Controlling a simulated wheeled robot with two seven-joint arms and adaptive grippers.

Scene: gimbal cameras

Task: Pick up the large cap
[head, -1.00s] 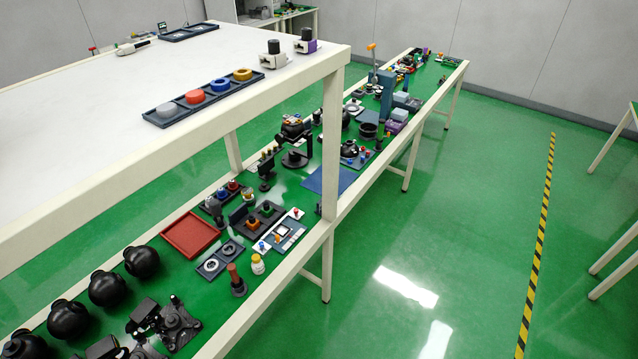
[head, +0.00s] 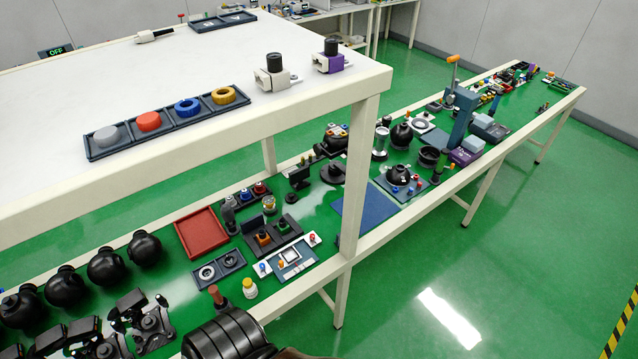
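A dark four-slot tray (head: 97,156) lies on the white upper table. From left to right it holds a grey round cap (head: 106,135), a red round cap (head: 148,121), a blue ring (head: 187,107) and a yellow ring (head: 223,95). I cannot tell for certain which piece is the large cap; the grey and red ones look like solid caps. Neither of my grippers shows. A dark ribbed rounded part at the bottom edge seems to be part of my own arm.
Two fixtures with black tops, one white (head: 274,78) and one purple and white (head: 332,60), stand right of the tray near the table corner. The green lower bench holds a red tray (head: 201,234), black round units (head: 105,266) and a blue mat (head: 365,211). The upper tabletop is mostly bare.

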